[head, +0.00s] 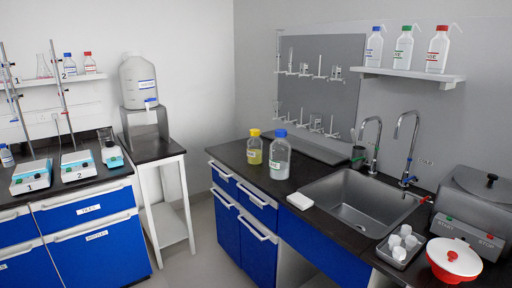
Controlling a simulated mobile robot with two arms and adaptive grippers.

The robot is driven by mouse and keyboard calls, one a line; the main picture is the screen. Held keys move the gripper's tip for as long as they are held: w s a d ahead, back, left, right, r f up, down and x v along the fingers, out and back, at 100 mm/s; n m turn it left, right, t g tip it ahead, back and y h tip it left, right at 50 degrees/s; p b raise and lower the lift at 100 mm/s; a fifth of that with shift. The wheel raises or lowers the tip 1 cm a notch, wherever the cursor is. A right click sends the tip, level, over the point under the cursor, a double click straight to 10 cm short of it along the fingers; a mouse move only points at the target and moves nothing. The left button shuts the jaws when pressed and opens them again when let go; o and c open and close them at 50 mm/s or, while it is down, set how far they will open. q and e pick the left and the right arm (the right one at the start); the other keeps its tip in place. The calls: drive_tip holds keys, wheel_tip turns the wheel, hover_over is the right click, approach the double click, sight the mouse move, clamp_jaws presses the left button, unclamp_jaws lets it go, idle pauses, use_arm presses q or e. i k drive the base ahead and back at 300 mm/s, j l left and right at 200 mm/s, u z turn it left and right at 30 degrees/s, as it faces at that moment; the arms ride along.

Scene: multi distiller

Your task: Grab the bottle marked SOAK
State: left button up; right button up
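Neither of my grippers shows in the head view. Two capped bottles stand upright on the black counter (232,152) left of the sink. One has a yellow cap and yellowish contents (254,149). The other, just to its right and nearer, has a blue cap and pale contents (279,160). Both carry labels too small to read, so I cannot tell which one, if either, says SOAK.
A steel sink (352,192) with two taps lies right of the bottles. A white block (299,201) sits at the counter's front edge. A shelf (408,76) holds three spouted bottles. A tray of small white cups (401,248) and a red-and-white container (453,262) stand right. Floor is clear at centre.

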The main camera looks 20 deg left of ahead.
sight(254, 146)
drive_tip(key=i+j, duration=0.1)
drive_tip(key=j, duration=0.3)
drive_tip(key=i+j+z, duration=0.1)
drive_tip(key=j, duration=0.25)
drive_tip(key=i+j+z, duration=0.1)
drive_tip(key=j, duration=0.25)
drive_tip(key=i+j+z, duration=0.1)
drive_tip(key=j, duration=0.25)
drive_tip(key=i+j+z, duration=0.25)
drive_tip(key=j, duration=0.5)
drive_tip(key=i+j+z, duration=0.1)
drive_tip(key=i+j, duration=0.15)
drive_tip(key=j, duration=0.15)
